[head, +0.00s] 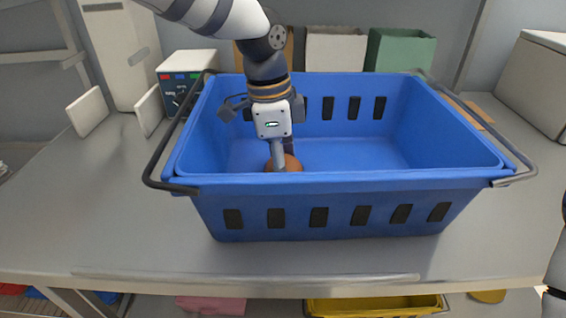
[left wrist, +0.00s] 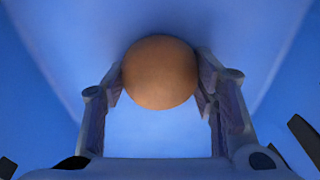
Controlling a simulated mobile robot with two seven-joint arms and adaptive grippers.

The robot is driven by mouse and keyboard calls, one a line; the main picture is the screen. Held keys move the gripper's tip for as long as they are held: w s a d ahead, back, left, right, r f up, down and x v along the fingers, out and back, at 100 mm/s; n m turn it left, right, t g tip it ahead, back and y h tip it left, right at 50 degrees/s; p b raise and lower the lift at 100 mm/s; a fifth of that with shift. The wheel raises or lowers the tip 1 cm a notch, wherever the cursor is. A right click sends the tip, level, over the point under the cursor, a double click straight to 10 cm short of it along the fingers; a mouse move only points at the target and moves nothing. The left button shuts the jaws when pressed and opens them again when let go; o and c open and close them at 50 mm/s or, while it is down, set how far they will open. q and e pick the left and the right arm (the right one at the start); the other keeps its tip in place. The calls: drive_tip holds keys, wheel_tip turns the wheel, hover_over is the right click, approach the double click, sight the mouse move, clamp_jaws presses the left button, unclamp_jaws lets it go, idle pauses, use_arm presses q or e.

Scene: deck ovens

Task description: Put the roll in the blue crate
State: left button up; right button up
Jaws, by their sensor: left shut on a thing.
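The blue crate (head: 330,206) stands on the grey table with two dark handles at its left and right ends. My left gripper (head: 280,158) reaches down inside the crate, left of its middle. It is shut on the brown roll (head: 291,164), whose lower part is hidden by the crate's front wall. In the left wrist view the round roll (left wrist: 160,73) sits between the two fingers of the left gripper (left wrist: 161,80), with blue crate surfaces around it. I cannot tell whether the roll touches the crate floor. My right gripper is not in view.
Behind the crate stand a control box with buttons (head: 172,84), a white bin (head: 336,52) and a green bin (head: 400,52). A large pale box (head: 535,85) is at the right. A yellow crate (head: 375,305) lies below the table.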

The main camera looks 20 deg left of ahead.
use_arm(q)
drive_tip(key=o, duration=1)
drive_tip(key=shift+o, duration=0.2)
wheel_tip(320, 180, up, 12)
drive_tip(key=a, duration=0.1)
drive_tip(key=shift+s+a, duration=0.15)
drive_tip(key=shift+s, duration=0.1)
